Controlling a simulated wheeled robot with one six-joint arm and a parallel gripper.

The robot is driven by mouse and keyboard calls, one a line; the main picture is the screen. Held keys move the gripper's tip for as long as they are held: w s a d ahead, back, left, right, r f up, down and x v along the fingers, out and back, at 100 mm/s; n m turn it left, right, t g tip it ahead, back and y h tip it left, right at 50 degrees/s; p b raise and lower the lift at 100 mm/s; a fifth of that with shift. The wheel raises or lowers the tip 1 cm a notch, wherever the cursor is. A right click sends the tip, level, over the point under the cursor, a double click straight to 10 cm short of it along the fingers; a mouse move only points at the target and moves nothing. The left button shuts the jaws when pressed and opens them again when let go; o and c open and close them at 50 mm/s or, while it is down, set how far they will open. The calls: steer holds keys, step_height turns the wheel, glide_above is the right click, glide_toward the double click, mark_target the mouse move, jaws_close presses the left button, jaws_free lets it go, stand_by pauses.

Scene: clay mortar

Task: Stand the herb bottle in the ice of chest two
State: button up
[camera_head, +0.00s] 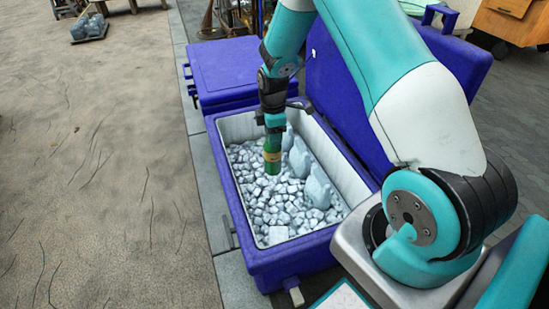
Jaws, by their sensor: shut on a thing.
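My gripper (271,121) points down over the open blue chest (243,227) and is shut on a green bottle (272,156) with a yellowish band. The bottle hangs upright below the jaws. Its lower end is at or just above the ice (262,205); I cannot tell whether it touches. The ice fills the chest's white-lined inside as loose pale cubes. No number shows on this chest.
Several pale, bottle-like shapes (318,184) stand in the ice along the right side. A closed blue chest (224,70) is behind, and the open lid (335,85) rises at the right. Free ice lies left and front.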

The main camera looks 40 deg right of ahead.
steer(key=f, duration=0.1)
steer(key=f+n+b, duration=0.1)
steer(key=d+f+b, duration=0.1)
steer(key=shift+w+f, duration=0.15)
steer(key=shift+w, duration=0.2)
step_height(320, 180, down, 25)
steer(key=b, duration=1.8)
steer(key=shift+d+f, duration=0.1)
steer(key=shift+f, duration=0.5)
steer(key=o, duration=1.5)
step_height(320, 180, up, 27)
steer(key=p, duration=2.2)
